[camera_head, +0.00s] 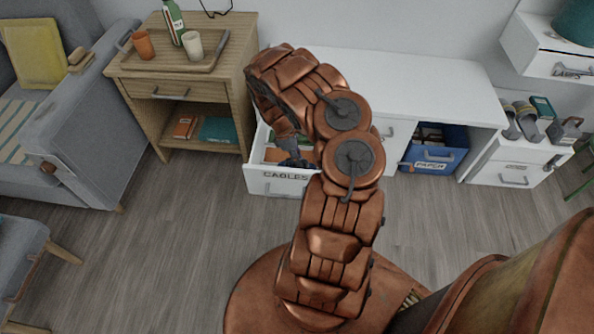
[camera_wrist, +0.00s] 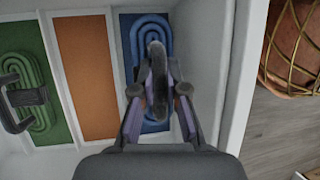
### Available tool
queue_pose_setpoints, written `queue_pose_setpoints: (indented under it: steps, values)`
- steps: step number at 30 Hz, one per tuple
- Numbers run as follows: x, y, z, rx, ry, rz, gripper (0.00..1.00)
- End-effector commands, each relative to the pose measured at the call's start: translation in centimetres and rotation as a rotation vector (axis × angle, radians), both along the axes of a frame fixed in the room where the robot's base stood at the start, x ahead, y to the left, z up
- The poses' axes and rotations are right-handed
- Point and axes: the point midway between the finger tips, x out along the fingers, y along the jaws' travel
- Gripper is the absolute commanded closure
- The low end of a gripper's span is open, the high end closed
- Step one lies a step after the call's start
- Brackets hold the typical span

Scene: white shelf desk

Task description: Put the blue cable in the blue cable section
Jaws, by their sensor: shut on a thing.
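The open drawer labelled CABLES (camera_head: 283,187) holds three coloured sections side by side. In the wrist view the blue section (camera_wrist: 124,36) is nearest the drawer's right wall, with the orange section (camera_wrist: 85,75) beside it and the green section at the left. The blue cable (camera_wrist: 150,22) is a coil lined up over the blue section. My gripper (camera_wrist: 157,88) is shut on the dark upright part of the blue cable, inside the drawer. I cannot tell whether the coil touches the section floor. In the head view my gripper (camera_head: 295,152) is partly hidden by my arm.
A green cable (camera_wrist: 38,112) with a dark handle lies in the green section; the orange section looks empty. The drawer's right wall (camera_wrist: 240,75) is close to my gripper. A wooden side table (camera_head: 240,75) stands left of the drawer, and a blue PAPER bin (camera_head: 437,154) right of it.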

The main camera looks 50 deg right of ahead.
Motion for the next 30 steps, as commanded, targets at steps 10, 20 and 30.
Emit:
queue_pose_setpoints:
  steps: [10,20,30]
  values:
    - [-0.1,0.0,-2.1,0.0,0.001,-0.001,1.0]
    - [0.1,0.0,-5.1,0.0,-0.002,-0.002,1.0]
    - [0.0,0.0,-5.3,0.0,0.0,-0.001,1.0]
